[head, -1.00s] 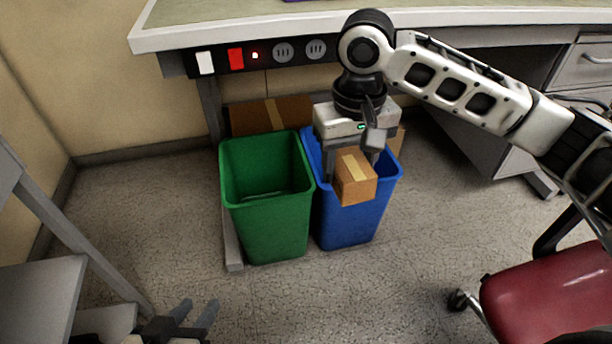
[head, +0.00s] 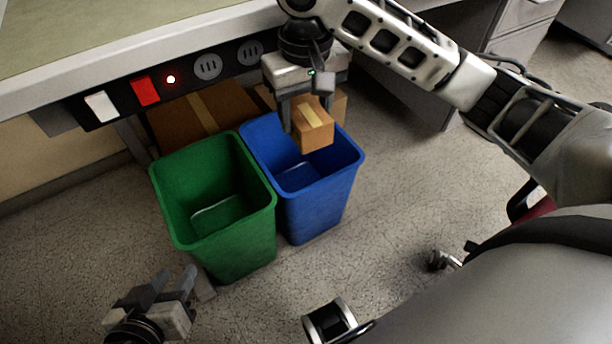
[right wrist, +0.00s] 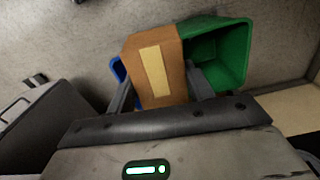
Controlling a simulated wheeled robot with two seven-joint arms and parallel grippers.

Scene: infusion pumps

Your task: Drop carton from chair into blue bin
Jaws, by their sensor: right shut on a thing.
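A small brown carton (head: 312,128) with a pale tape strip is held above the blue bin (head: 318,212), over its back part in the head view. My right gripper (head: 300,118) is shut on the carton. In the right wrist view the carton (right wrist: 155,68) sits between the fingers and hides most of the blue bin (right wrist: 117,70). My left gripper (head: 172,288) is low at the lower left of the head view, in front of the green bin, with its fingers apart and nothing between them. The chair is mostly hidden behind my own body.
A green bin (head: 228,235) stands directly left of the blue bin. Larger cardboard boxes (head: 190,112) lie behind the bins under the desk (head: 130,48). The desk edge, with switches and sockets, is close to my right gripper. Floor (head: 400,190) is clear right of the bins.

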